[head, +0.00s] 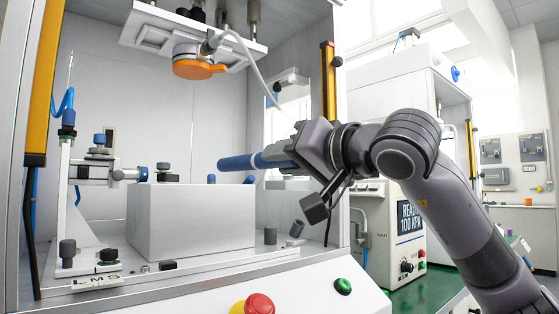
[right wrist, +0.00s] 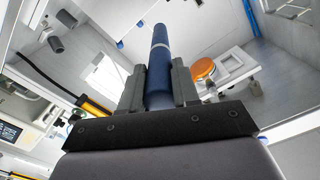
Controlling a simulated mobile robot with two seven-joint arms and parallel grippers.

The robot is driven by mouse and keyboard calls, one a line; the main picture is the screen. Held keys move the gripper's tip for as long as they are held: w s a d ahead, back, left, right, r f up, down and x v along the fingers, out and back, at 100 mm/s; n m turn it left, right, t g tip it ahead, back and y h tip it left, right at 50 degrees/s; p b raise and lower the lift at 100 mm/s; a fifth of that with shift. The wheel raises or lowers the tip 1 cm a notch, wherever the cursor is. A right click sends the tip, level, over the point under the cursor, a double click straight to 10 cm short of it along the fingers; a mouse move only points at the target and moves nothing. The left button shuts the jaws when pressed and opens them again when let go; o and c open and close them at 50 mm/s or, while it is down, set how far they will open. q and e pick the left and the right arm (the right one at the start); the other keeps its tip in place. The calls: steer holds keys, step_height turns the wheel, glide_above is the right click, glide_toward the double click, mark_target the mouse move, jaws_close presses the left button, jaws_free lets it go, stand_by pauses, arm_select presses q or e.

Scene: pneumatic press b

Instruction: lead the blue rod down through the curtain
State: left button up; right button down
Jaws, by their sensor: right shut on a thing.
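My right gripper (head: 277,155) is shut on the blue rod (head: 238,162), which has a pale band. The rod lies almost level and points left, over the right part of the white block (head: 190,218) in the picture. In the right wrist view the rod (right wrist: 160,70) sticks out between the two dark fingers. The curtain shows as two upright yellow-and-black bars, a left bar (head: 42,80) and a right bar (head: 329,85), at the sides of the press opening. I cannot tell how far the rod reaches past their plane. My left gripper is not in view.
A press head with an orange disc (head: 195,69) hangs above the block. A white stand with a horizontal gauge (head: 105,173) is at the left. A red button (head: 260,303) and a green button (head: 343,286) sit on the front panel. A readout cabinet (head: 409,215) stands at the right.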

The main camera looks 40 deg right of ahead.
steer(key=s+d, duration=0.1)
steer(key=s, duration=1.1)
steer(key=shift+s, duration=0.25)
steer(key=shift+w, duration=0.1)
